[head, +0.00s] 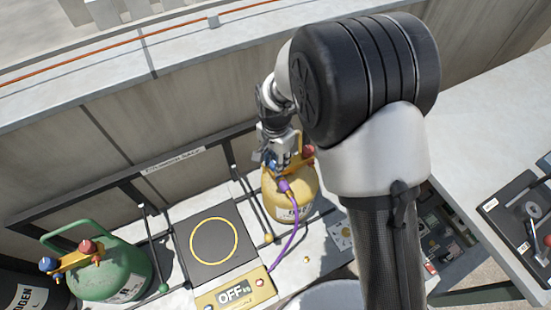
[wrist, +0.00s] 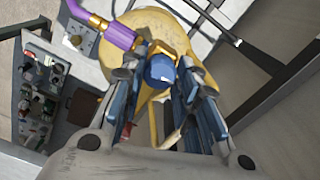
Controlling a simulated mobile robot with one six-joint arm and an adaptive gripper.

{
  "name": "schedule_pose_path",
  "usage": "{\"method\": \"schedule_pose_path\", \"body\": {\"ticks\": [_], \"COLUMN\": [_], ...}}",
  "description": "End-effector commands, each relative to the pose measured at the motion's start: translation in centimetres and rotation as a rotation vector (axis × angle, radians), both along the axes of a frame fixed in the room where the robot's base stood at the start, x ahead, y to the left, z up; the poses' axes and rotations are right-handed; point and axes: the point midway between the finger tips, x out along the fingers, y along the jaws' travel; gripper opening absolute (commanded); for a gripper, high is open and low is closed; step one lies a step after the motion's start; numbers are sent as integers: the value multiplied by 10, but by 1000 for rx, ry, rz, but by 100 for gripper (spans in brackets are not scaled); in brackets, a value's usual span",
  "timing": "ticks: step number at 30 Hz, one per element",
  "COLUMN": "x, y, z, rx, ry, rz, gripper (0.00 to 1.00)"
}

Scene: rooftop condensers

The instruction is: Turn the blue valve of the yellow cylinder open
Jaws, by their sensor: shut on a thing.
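The yellow cylinder (head: 290,200) stands upright right of the black scale; its top also shows in the wrist view (wrist: 150,28). Its blue valve (wrist: 160,72) sits between the fingers of my gripper (wrist: 165,85), which is shut on it from above. In the head view my gripper (head: 277,158) partly hides the valve. A red valve (head: 308,152) shows on the cylinder's right side. A purple hose with a purple connector (wrist: 112,35) joins the cylinder's fitting beside the blue valve. How far the valve is turned cannot be told.
A green cylinder (head: 125,275) with blue and red valves stands further left. A wall runs behind. A grey bench (head: 480,150) is at right.

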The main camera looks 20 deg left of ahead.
Motion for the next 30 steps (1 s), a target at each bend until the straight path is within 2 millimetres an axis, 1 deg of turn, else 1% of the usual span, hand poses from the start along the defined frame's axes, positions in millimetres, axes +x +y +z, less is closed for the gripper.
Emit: {"method": "schedule_pose_path", "body": {"ticks": [8,30], "x": [0,0], "y": [0,0], "z": [1,1], "rx": [0,0], "ry": [0,-1], "rz": [213,916], "gripper": [5,5]}}
